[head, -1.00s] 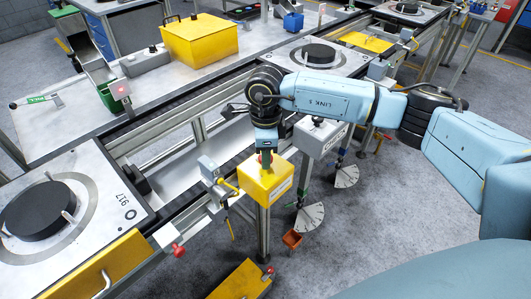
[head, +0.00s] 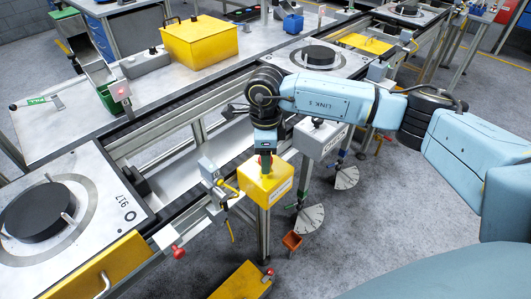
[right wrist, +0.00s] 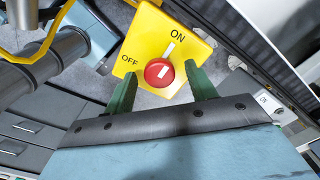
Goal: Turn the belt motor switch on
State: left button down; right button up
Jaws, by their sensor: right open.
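The yellow switch box (head: 262,186) stands on a post beside the conveyor in the head view. In the right wrist view the yellow box (right wrist: 146,40) has a red round knob (right wrist: 159,73) with a white bar on it. The face is printed ON at the upper right and OFF at the left. The white bar tilts up toward the ON side. My right gripper (right wrist: 162,90) is open, with one green finger on each side of the knob; I cannot tell whether they touch it. In the head view my right gripper (head: 265,156) points down over the box. My left gripper is not in view.
A white box (head: 318,139) stands just right of the yellow box, with fan-shaped plates (head: 309,217) below. The conveyor frame (head: 200,135) runs close behind. A red knob (head: 178,252) sticks out at the front left. The grey floor (head: 370,235) at right is clear.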

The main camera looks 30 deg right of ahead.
notch_tip(320, 180, up, 13)
jog(key=shift+r, duration=0.2)
dwell(0.3)
dwell(0.4)
